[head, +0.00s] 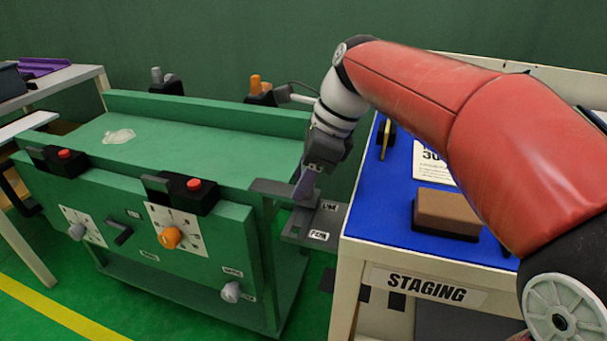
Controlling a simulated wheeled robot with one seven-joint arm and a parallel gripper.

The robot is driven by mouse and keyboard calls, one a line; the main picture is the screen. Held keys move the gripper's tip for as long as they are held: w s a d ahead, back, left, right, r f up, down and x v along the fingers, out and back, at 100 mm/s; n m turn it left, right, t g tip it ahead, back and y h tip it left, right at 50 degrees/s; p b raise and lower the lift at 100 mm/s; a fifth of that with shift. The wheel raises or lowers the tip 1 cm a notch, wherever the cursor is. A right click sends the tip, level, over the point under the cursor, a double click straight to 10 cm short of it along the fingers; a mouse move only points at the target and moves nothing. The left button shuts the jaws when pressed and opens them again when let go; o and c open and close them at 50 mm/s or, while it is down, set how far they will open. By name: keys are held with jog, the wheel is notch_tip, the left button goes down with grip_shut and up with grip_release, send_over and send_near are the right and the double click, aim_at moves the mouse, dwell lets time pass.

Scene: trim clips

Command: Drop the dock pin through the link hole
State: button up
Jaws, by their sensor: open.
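My gripper (304,186) points down over the gap between the green cart (215,160) and the staging table, at the dark link plates (325,219). It is open, and its fingers look grey-purple. A flat grey bar (270,188) reaches from the cart's right end toward the fingers. The plates carry a label reading LINK (329,206) and a second white label (319,235). I cannot make out the dock pin or the link hole; the gripper covers that spot. I cannot tell whether the fingers touch anything.
The staging table (365,255) stands at right, with a blue top holding a brown block (447,212) on a dark base. The cart carries red-button boxes (180,192), an orange knob (170,238) and a rear orange-topped post (256,84). My arm crosses above the table.

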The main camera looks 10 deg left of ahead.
jog(key=p+v, duration=0.1)
jog(key=v, duration=0.6)
jog(key=shift+r, duration=0.35)
jog(key=shift+d, duration=0.1)
